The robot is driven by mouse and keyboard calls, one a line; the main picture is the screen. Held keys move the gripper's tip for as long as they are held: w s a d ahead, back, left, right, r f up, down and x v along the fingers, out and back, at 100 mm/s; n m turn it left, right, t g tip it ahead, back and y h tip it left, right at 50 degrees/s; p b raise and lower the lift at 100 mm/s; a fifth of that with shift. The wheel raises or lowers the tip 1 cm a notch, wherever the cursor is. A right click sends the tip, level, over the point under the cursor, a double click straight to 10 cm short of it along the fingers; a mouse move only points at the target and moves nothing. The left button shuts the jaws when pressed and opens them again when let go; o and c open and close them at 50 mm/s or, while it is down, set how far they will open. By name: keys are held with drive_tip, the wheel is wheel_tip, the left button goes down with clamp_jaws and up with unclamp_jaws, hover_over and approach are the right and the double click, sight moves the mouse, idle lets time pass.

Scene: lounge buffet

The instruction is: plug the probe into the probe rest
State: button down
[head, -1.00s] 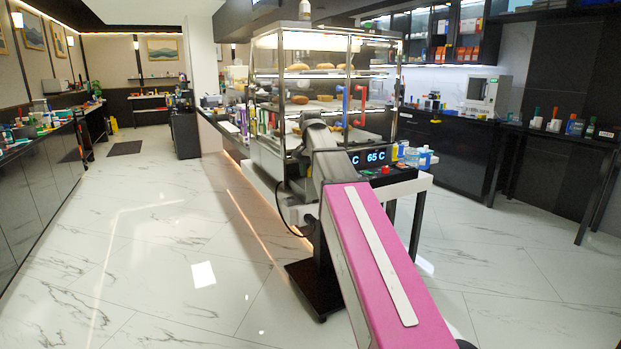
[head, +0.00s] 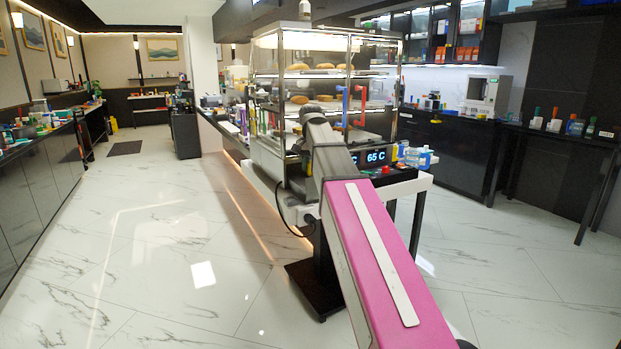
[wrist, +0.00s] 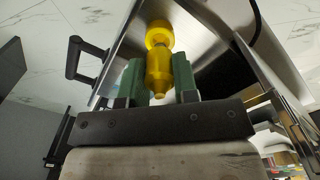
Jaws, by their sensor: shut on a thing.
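In the wrist view my gripper (wrist: 158,76) has two green finger pads closed on a yellow probe (wrist: 160,66). The probe stands out past the fingertips, with its wider rounded end at the top of the picture. A shiny metal surface lies just beyond it. I cannot tell whether the probe touches that surface, and I cannot make out the probe rest.
The cabinet's base carries a display (head: 376,156) reading 65 C. Blue bottles (head: 423,158) stand to its right. A dark handle (wrist: 75,58) and a loose black cable (wrist: 254,25) show in the wrist view. The marble floor (head: 150,250) at left is clear.

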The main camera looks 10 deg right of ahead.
drive_tip(key=shift+r, duration=1.25)
